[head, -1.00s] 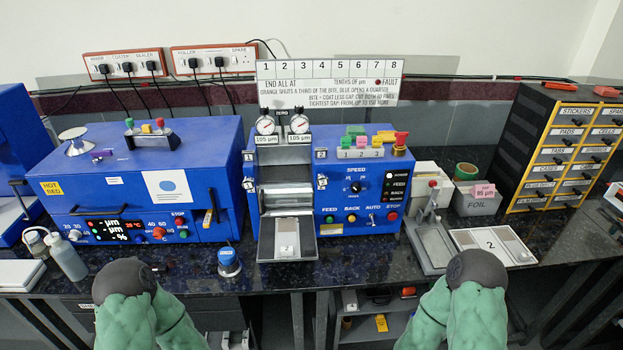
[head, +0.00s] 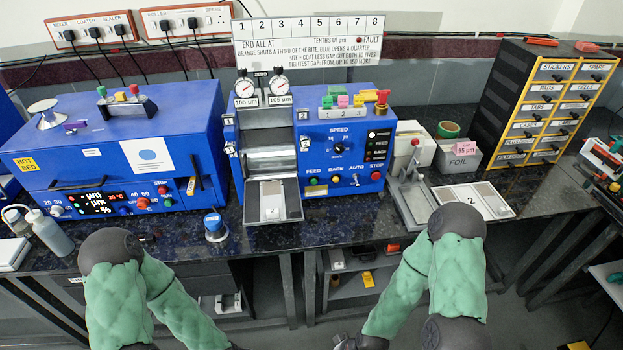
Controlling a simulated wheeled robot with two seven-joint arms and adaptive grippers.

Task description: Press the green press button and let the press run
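The blue roller press (head: 310,150) stands at the middle of the bench. Its front panel has a green button (head: 314,191) marked FEED, with a button marked BACK, an AUTO switch and a red STOP button (head: 376,176) to its right. A tray (head: 292,205) with a pale plate (head: 272,200) on it sticks out at the front of the press. My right gripper (head: 358,342) shows only as a dark part at the bottom edge, below the bench front and apart from the buttons. Its fingers cannot be made out. My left gripper is out of view below the frame.
A blue coater-like machine (head: 115,150) stands left, with a bottle (head: 48,232) before it. A small blue-capped item (head: 214,225) sits at the bench front. Right are a hand lever stand (head: 412,190), a plate marked 2 (head: 474,202) and a drawer cabinet (head: 545,100).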

